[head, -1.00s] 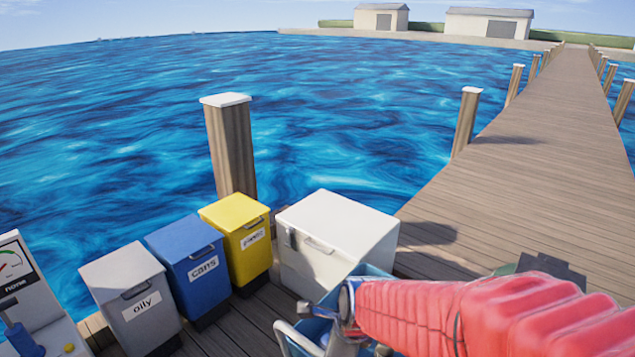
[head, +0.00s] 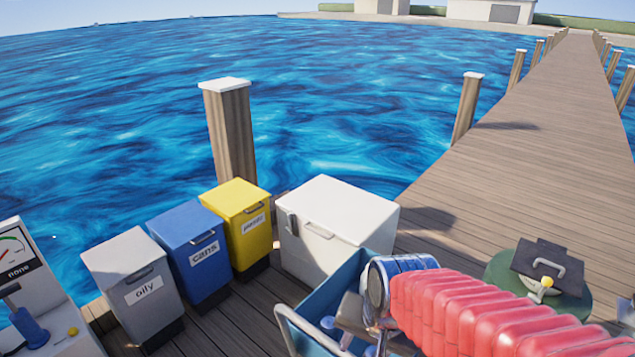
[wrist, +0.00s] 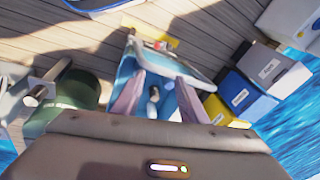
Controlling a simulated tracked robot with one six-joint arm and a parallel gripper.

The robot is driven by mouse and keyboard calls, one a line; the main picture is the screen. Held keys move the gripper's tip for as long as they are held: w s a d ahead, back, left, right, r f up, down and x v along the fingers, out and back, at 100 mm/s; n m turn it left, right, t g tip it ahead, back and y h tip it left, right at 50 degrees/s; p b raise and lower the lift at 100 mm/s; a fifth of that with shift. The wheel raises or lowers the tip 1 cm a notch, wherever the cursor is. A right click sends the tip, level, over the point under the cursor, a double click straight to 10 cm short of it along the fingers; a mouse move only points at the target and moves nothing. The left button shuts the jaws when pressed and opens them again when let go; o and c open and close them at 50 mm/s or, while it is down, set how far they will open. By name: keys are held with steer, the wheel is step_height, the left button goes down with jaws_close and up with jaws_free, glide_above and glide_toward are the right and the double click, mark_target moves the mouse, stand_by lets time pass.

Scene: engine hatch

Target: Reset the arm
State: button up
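My arm, in a red ribbed sleeve, reaches in from the lower right of the head view. My gripper (wrist: 160,78) shows in the wrist view with its two pinkish fingers spread well apart. I see nothing held between them. It points down over a blue open-topped cart (head: 345,275) with a pale tubular handle; the cart also shows beyond the fingers in the wrist view (wrist: 203,72). Small blue and dark items lie inside the cart, too small to tell. In the head view the fingers are mostly hidden by my wrist and the cart.
A gauge stand (head: 30,290) is at far left. A green drum (head: 580,305) with a black top piece is at right. Water lies behind; the pier is clear.

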steer(key=s+d+r+n+t+h, duration=0.1)
steer(key=s+d+r+n+t, duration=0.1)
steer(key=s+d+r+n, duration=0.2)
steer(key=s+d+r, duration=0.1)
steer(key=d+r, duration=0.2)
steer(key=r, duration=0.3)
steer(key=shift+s+d+n+t, duration=0.15)
steer(key=shift+d+n+t, duration=0.15)
steer(key=shift+t, duration=0.1)
stand_by(1.4)
